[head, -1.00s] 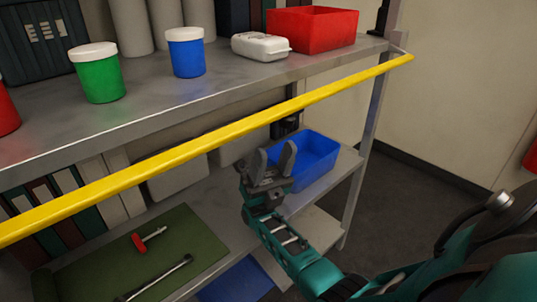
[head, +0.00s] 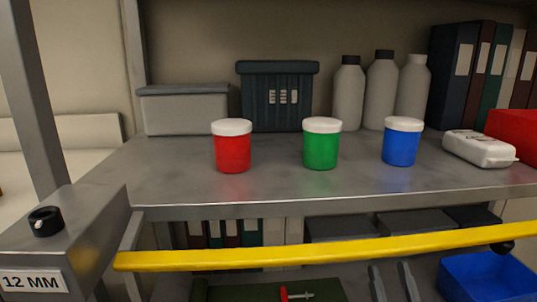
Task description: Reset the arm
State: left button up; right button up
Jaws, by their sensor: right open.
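My right gripper (head: 393,281) shows at the bottom edge of the head view, with only its two grey fingers in sight. The fingers point up and stand apart, with nothing between them. They are below the yellow bar (head: 320,253), in front of the lower shelf and left of the blue bin (head: 487,276). The rest of my right arm is out of the frame. My left gripper is not in view.
Red (head: 232,152), green (head: 321,149) and blue (head: 401,147) jars with white lids stand on the upper shelf (head: 290,190). A white case (head: 478,149) lies at right. A grey block labelled 12 MM (head: 70,245) is at lower left. The yellow bar crosses the shelf front.

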jog(key=s+a+f+n+g+y, duration=0.1)
jog(key=s+a+f+g, duration=0.4)
jog(key=s+f+g, duration=0.25)
jog(key=s+a+f+g+y, duration=0.1)
jog(key=s+a+f+g, duration=0.3)
jog(key=s+f+g, duration=0.3)
pick_arm(q)
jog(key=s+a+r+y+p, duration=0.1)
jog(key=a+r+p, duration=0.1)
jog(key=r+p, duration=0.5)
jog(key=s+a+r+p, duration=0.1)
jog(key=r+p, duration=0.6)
jog(key=p, duration=0.8)
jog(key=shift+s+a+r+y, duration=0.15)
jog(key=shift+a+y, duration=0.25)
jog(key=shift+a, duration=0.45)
pick_arm(e)
jog(key=s+d+r+h, duration=0.1)
jog(key=d+r, duration=0.3)
jog(key=r, duration=0.9)
jog(key=shift+s+h, duration=0.4)
jog(key=shift+h, duration=0.2)
